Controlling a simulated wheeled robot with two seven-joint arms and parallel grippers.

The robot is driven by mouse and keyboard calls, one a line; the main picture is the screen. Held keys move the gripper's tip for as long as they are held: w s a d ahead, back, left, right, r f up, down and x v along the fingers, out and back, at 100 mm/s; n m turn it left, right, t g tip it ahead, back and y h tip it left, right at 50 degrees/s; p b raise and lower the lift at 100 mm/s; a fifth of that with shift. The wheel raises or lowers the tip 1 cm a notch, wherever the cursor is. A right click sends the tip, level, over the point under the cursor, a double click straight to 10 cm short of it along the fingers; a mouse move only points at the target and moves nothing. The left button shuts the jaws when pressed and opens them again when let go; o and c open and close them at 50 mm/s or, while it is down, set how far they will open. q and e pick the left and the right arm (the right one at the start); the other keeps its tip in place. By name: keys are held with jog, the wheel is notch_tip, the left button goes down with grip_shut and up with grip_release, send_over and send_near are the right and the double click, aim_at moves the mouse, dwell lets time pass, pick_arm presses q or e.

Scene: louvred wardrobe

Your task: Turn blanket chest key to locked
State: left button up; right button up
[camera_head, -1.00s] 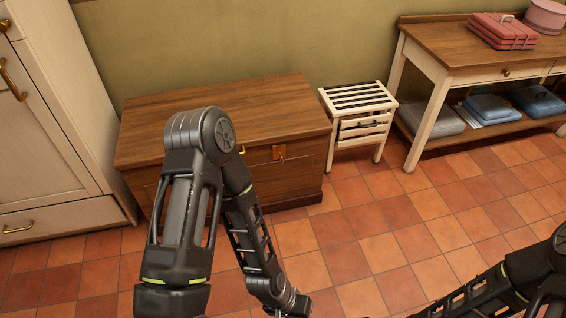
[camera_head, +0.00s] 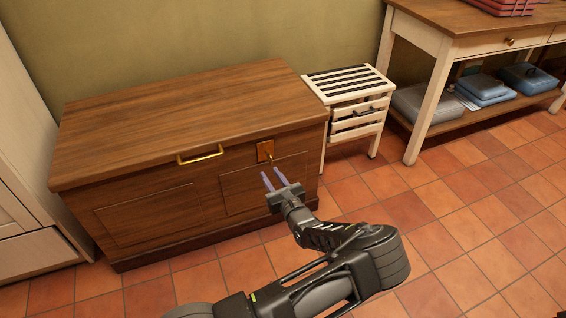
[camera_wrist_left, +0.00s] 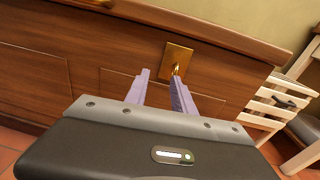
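The wooden blanket chest (camera_head: 150,200) stands against the wall with its lid down. A brass lock plate (camera_head: 263,146) is on its front, right of the brass handle, and a small brass key (camera_head: 269,158) sticks out of it. In the left wrist view the lock plate (camera_wrist_left: 178,54) and key (camera_wrist_left: 176,69) are just beyond the fingers. My left gripper (camera_head: 272,175) is open, its two pale purple fingers pointing at the key from just below. In the left wrist view the gripper (camera_wrist_left: 159,77) has empty space between its fingers.
A brass handle (camera_head: 200,154) is on the chest front. A white slatted stool with drawers (camera_head: 350,90) stands close to the chest's right side. A table (camera_head: 440,90) is farther right, and a pale cabinet (camera_head: 35,240) is at left. The tiled floor in front is clear.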

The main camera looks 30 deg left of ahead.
aim_at(272, 160)
pick_arm(q)
jog(key=shift+w+d+r+m+t, duration=0.25)
jog(key=shift+w+d+r+t, duration=0.1)
jog(key=shift+w, duration=0.3)
jog(key=shift+w+d+r+m+t, duration=0.25)
jog(key=shift+w+r+t, duration=0.1)
jog(key=shift+w, duration=0.25)
jog(key=shift+w+a+f, duration=0.1)
jog(key=shift+w+a, duration=0.1)
jog(key=shift+a, duration=0.15)
jog(key=b+x, duration=0.2)
jog(key=x, duration=0.4)
jog(key=shift+f, duration=0.15)
jog(key=shift+w+a, duration=0.25)
jog(key=shift+a, duration=0.2)
grip_shut()
